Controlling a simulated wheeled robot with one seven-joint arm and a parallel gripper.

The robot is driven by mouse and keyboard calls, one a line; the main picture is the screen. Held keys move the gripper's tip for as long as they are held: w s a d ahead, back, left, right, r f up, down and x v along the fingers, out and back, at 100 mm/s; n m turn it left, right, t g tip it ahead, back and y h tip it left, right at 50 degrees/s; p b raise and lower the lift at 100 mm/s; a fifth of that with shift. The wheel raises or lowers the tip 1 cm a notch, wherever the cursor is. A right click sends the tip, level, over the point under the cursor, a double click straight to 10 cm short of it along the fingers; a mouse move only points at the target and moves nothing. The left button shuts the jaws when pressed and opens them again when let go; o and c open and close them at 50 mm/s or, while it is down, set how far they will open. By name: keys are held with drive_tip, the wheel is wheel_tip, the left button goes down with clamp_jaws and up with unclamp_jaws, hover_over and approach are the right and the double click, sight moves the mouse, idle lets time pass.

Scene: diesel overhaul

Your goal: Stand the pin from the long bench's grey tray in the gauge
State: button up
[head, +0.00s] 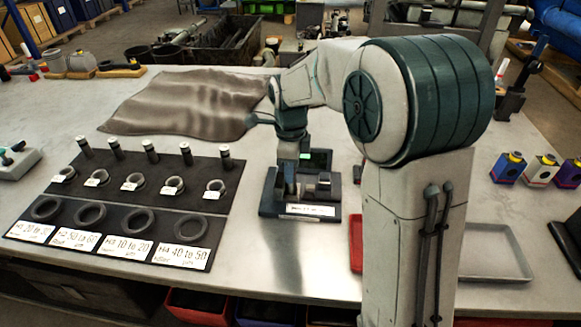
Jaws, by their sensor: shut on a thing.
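The gauge (325,196) is a dark block on a base plate with a white label and a small lit green display, in the middle of the bench. My gripper (287,182) points down at the gauge's left part, partly merged with it in the picture. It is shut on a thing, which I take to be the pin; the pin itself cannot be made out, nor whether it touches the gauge. The grey tray (508,250) lies at the right, partly behind my arm; its visible part is empty.
Left of the gauge, a black mat (120,208) carries several upright pins, rings and labelled cards. A brown cloth (185,103) lies behind. A red tray (355,245) shows beside my arm. Small coloured bottles (508,167) stand at the right. Bare bench lies in front of the gauge.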

drive_tip(key=shift+f, duration=0.1)
drive_tip(key=shift+f+b, duration=0.3)
drive_tip(key=o, duration=1.5)
drive_tip(key=shift+r, duration=0.1)
drive_tip(key=shift+r+p, duration=3.05)
drive_tip(key=shift+r, duration=0.9)
